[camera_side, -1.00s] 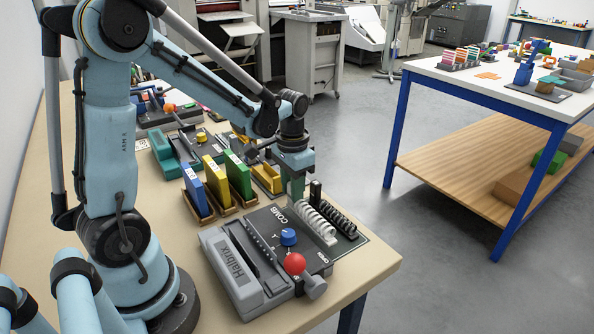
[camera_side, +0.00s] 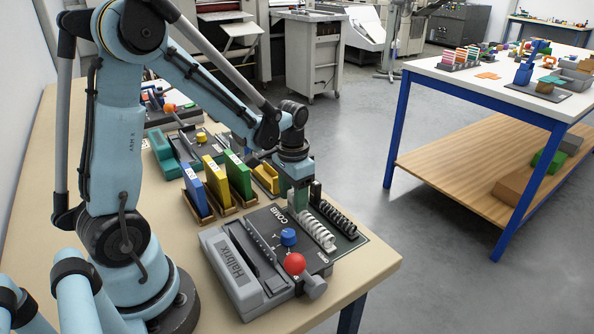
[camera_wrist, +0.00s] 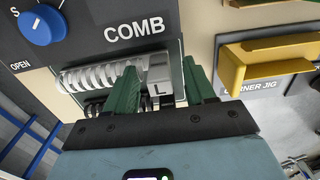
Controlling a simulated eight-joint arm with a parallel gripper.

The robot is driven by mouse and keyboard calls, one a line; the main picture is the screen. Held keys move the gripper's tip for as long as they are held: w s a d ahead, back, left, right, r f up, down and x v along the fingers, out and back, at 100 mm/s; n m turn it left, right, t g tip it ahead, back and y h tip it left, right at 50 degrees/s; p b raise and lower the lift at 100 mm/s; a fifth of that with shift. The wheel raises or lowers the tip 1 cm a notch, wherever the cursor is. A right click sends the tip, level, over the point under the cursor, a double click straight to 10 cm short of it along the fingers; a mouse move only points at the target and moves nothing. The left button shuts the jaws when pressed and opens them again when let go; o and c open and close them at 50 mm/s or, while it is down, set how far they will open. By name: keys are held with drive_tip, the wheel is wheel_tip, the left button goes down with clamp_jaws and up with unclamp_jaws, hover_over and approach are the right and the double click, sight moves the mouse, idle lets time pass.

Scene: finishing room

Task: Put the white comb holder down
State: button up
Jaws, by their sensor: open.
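The white comb holder (camera_wrist: 158,80) is a pale block marked "L", with a white spiral comb (camera_wrist: 97,75) reaching to its left in the wrist view. In the side view the white comb (camera_side: 315,230) lies on the dark COMB board, beside the black comb (camera_side: 335,217). My gripper (camera_wrist: 159,68) has its two green fingers apart, one on each side of the holder, and is open. In the side view my gripper (camera_side: 299,203) is low at the back end of the white comb and hides the holder. I cannot tell whether a finger touches it.
The grey Halbrix punch (camera_side: 235,270) stands in front, with a blue knob (camera_side: 288,237) and a red ball (camera_side: 295,264). Blue, yellow and green binders (camera_side: 238,177) stand left of my gripper. A yellow corner jig (camera_wrist: 270,60) is close on the right in the wrist view.

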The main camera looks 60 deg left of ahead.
drive_tip(key=shift+r, duration=0.1)
wheel_tip(320, 180, up, 12)
drive_tip(key=s+d+f+t, duration=0.1)
drive_tip(key=s+d+t, duration=0.4)
drive_tip(key=d+t, duration=0.2)
drive_tip(key=shift+s+d, duration=0.3)
drive_tip(key=shift+d, duration=0.7)
